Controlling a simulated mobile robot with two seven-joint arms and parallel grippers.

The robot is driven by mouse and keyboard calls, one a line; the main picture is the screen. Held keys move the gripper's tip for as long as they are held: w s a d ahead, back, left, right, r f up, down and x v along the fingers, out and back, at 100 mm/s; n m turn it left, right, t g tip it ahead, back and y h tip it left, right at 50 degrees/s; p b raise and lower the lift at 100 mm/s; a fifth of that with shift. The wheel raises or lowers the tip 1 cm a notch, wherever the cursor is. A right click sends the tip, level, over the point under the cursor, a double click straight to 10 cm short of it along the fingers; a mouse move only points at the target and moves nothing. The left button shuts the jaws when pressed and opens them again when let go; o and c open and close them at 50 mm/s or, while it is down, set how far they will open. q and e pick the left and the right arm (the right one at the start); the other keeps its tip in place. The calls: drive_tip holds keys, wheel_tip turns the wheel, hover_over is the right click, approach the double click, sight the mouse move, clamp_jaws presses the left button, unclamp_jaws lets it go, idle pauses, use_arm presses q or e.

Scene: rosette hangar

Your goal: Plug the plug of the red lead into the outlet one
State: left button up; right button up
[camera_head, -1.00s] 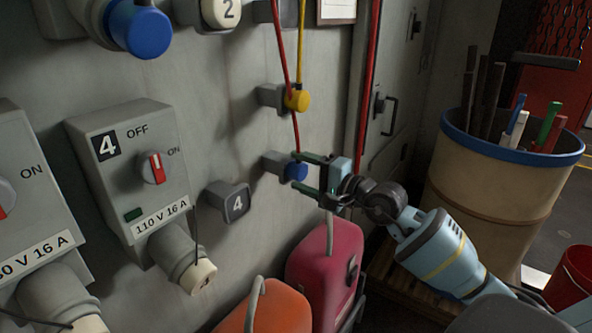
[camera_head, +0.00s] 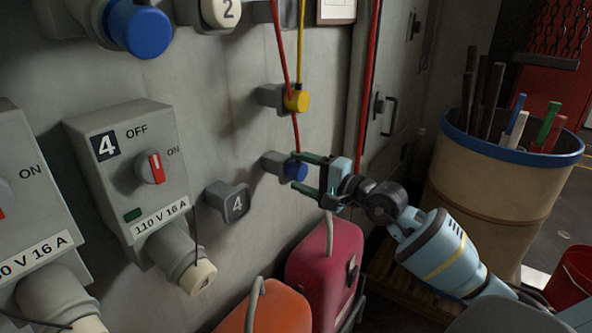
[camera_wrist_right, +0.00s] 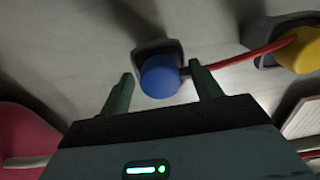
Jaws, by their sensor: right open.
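The red lead (camera_head: 284,62) runs down the grey wall to a blue plug (camera_head: 296,171), which sits in a grey wall holder (camera_head: 272,165). My right gripper (camera_head: 302,172) is open, with its fingertips on either side of the blue plug. In the right wrist view the blue plug (camera_wrist_right: 162,77) lies between the two open fingers (camera_wrist_right: 163,88), with gaps visible at both sides. The red lead (camera_wrist_right: 222,66) leaves it toward the right. No outlet marked one can be made out. My left gripper is not in view.
A yellow plug (camera_head: 298,100) hangs in a holder above. Red (camera_head: 325,262) and orange (camera_head: 268,307) cases stand below. A barrel (camera_head: 490,195) with rods stands right.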

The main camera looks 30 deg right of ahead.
sight(303, 173)
idle(0.3)
drive_tip(key=c, duration=1.3)
drive_tip(key=shift+s+d, duration=0.1)
drive_tip(key=shift+v, duration=2.6)
drive_tip(key=shift+s, duration=0.2)
